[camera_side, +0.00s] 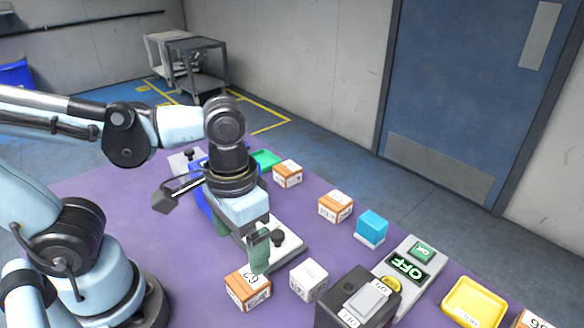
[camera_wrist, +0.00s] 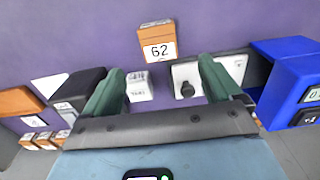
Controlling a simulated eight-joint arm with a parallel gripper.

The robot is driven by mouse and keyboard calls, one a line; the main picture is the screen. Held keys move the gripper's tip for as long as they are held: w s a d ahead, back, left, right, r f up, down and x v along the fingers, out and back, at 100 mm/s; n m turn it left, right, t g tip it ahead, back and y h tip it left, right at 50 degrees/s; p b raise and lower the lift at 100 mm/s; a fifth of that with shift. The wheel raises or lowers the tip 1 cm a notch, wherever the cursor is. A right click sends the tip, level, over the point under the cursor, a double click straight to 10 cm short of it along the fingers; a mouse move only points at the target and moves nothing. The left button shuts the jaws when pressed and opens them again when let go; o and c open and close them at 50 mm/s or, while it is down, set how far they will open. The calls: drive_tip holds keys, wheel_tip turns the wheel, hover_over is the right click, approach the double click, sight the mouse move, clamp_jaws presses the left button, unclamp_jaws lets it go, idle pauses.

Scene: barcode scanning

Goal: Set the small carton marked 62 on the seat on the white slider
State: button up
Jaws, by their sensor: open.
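The small carton marked 62 (camera_side: 248,290) is orange and white and stands on the purple table; it also shows in the wrist view (camera_wrist: 158,42), ahead of the fingertips. My gripper (camera_side: 241,252) has green fingers, spread apart and empty; it is above the table, behind the carton in the side view. In the wrist view my gripper (camera_wrist: 158,66) frames a gap with no carton between the fingers. The white slider (camera_side: 292,246) lies behind my gripper, with a black knob; part of it (camera_wrist: 236,66) shows behind the right finger. I cannot make out its seat clearly.
A white box (camera_side: 309,280) stands right of carton 62, beside a dark scanner-like box (camera_side: 356,300). An OFF panel (camera_side: 407,266), a cyan block (camera_side: 371,227), orange-white cartons (camera_side: 336,206), a yellow tray (camera_side: 474,302) and a green tray (camera_side: 266,160) are around. A blue device (camera_wrist: 288,85) is at right.

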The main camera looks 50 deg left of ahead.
sight(247, 280)
drive_tip(key=shift+d+f, duration=0.1)
drive_tip(key=shift+f, duration=5.25)
drive_tip(key=c, duration=1.2)
drive_tip(key=shift+c, duration=0.2)
drive_tip(key=shift+r, duration=0.1)
